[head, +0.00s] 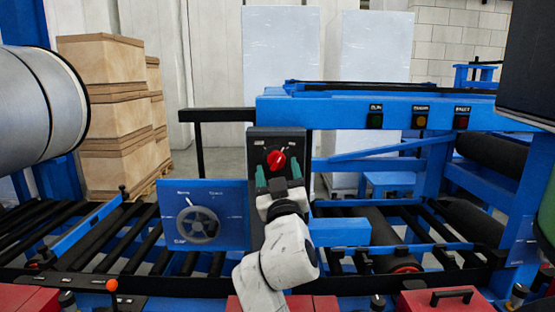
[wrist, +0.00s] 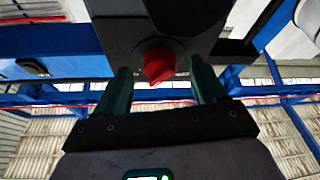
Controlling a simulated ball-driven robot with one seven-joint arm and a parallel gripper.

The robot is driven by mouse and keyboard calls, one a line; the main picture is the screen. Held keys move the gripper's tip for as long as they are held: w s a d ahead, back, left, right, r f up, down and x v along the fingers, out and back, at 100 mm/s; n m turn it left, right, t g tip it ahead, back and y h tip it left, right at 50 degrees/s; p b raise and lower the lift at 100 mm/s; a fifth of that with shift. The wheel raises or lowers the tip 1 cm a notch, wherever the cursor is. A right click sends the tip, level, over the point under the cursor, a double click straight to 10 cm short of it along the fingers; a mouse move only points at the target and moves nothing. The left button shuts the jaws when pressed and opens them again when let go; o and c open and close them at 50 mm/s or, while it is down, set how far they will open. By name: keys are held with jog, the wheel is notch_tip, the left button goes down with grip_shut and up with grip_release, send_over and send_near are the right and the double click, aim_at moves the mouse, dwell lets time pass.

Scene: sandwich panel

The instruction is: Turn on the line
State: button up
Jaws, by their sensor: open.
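A red rotary knob (head: 276,160) sits on a dark upright control box (head: 262,140) at the middle of the head view. My gripper (head: 279,184) is just below and in front of the knob, its two green fingers spread apart and pointing up at the box. In the wrist view the knob (wrist: 159,66) lies between and beyond the tips of my open gripper (wrist: 161,80). I cannot tell whether either finger touches it. Nothing is held.
A blue panel with a grey handwheel (head: 198,224) stands left of the box. Green, amber and red buttons (head: 419,117) sit on the blue beam to the right. Black roller conveyors (head: 100,240) lie on both sides. Stacked boxes (head: 105,115) stand at the back left.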

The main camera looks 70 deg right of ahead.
jog(key=shift+x, duration=0.75)
jog(key=shift+c, duration=0.2)
jog(key=c, duration=1)
jog(key=m+b, duration=0.1)
jog(key=b, duration=0.2)
jog(key=shift+f+m+g+h, duration=0.3)
jog(key=shift+f, duration=0.05)
jog(key=m+g+b, duration=0.1)
jog(key=m+b, duration=0.1)
jog(key=b, duration=0.1)
jog(key=shift+w, duration=0.1)
jog(key=shift+r+b, duration=0.15)
jog(key=shift+b, duration=0.2)
jog(key=shift+r+m+g+h, duration=0.1)
jog(key=shift+m+g+h, duration=0.2)
jog(key=shift+m, duration=0.1)
